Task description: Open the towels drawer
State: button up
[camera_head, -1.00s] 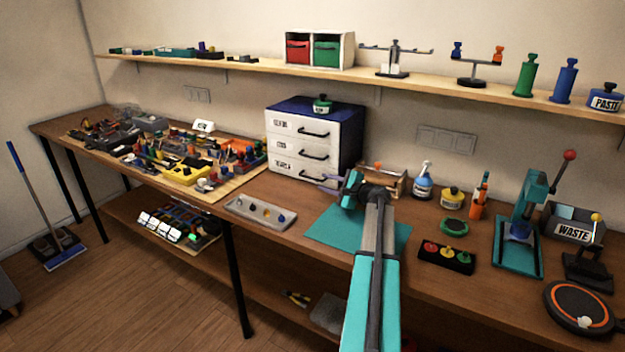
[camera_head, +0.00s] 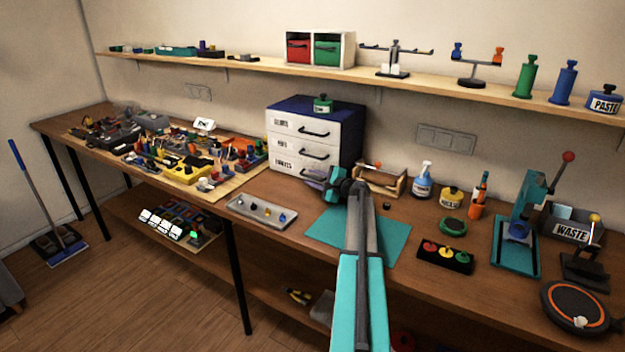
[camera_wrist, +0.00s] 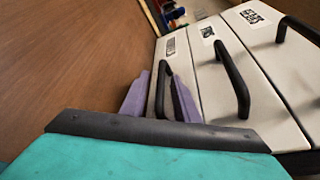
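A white drawer cabinet (camera_head: 312,140) with a dark blue top stands against the wall, its three drawers closed. The bottom drawer (camera_head: 290,164) carries a small label that seems to read "TOWELS". In the wrist view, the black bottom handle (camera_wrist: 160,88) lies between the two purple fingers of my gripper (camera_wrist: 160,98). The fingers are apart, one on each side of the handle, and do not appear closed on it.
A green-lidded jar (camera_head: 322,104) stands on the cabinet. A grey tray (camera_head: 240,210) with small parts and a teal mat (camera_head: 385,240) lie in front. A wooden rack (camera_head: 392,182) stands close right of my gripper. Bench wood is bare just before the drawers.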

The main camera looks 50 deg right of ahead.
grip_shut()
jog(key=shift+a, duration=0.5)
jog(key=shift+d, duration=0.35)
jog(key=s+a+b, duration=0.1)
jog(key=a, duration=0.4)
jog(key=s+a+b, duration=0.1)
jog(key=s+a, duration=0.1)
jog(key=a, duration=0.4)
jog(key=s+a+b, duration=0.1)
jog(key=a+b, duration=0.1)
jog(key=a, duration=0.4)
jog(key=shift+s+a, duration=0.25)
jog(key=shift+s, duration=0.05)
jog(key=shift+f, duration=0.1)
grip_release()
